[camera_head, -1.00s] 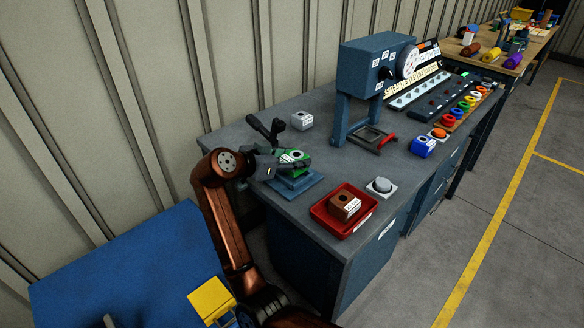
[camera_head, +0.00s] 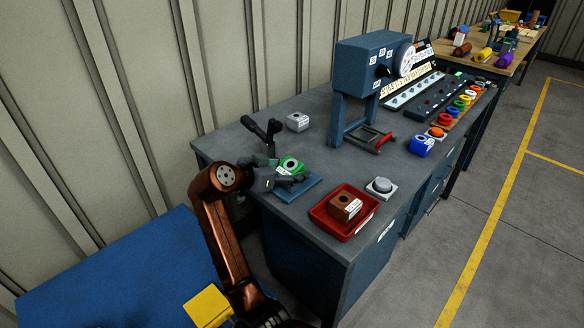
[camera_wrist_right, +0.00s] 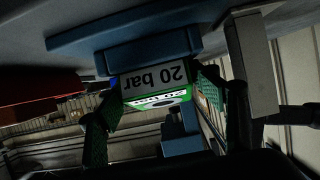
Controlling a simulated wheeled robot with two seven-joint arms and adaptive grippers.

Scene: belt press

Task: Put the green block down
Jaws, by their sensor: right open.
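The green block (camera_head: 291,165), with a white label and a dark hole on top, is at the blue stand (camera_head: 305,190) on the near left of the bench. My right gripper (camera_head: 282,178) is around it and hides part of the stand. In the right wrist view the green block (camera_wrist_right: 155,98) shows upside down, its label reading "20 bar", against the blue stand (camera_wrist_right: 150,52). The fingers of my right gripper (camera_wrist_right: 155,115) are on both sides of it, with green pads, and are open. My left gripper is not in view.
A dark lever (camera_head: 262,133) stands close behind the gripper. A grey-white block (camera_head: 297,121) is further back. A red tray (camera_head: 322,217) with a brown block (camera_head: 345,205) and a grey button (camera_head: 381,186) are to the right. The blue press (camera_head: 365,75) stands behind.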

